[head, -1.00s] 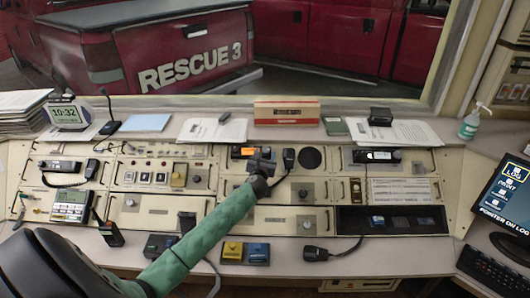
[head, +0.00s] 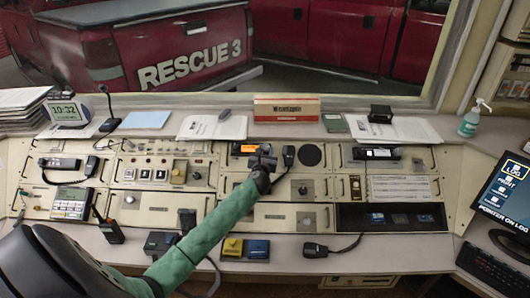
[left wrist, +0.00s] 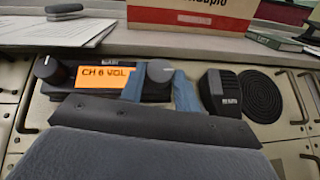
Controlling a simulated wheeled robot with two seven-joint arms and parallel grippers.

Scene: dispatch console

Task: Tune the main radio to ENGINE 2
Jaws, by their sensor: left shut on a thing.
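The main radio (left wrist: 112,64) is a dark unit set in the console. Its orange display (left wrist: 106,82) reads what looks like "CH 6 VOL". A dark knob (left wrist: 50,69) sits left of the display. A grey round knob (left wrist: 160,70) sits right of it. My left gripper (left wrist: 160,88) is shut on the grey knob, its blue fingers on either side. In the head view, my left gripper (head: 263,160) reaches the radio from the front and covers part of it, while the orange display (head: 241,149) shows beside it. My right gripper is not in view.
A speaker microphone (left wrist: 220,93) and a round speaker grille (left wrist: 257,95) sit just right of the radio. A red and white box (head: 287,108) stands on the ledge behind. A corded microphone (head: 316,251) lies at the front edge. A monitor (head: 505,195) stands at right.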

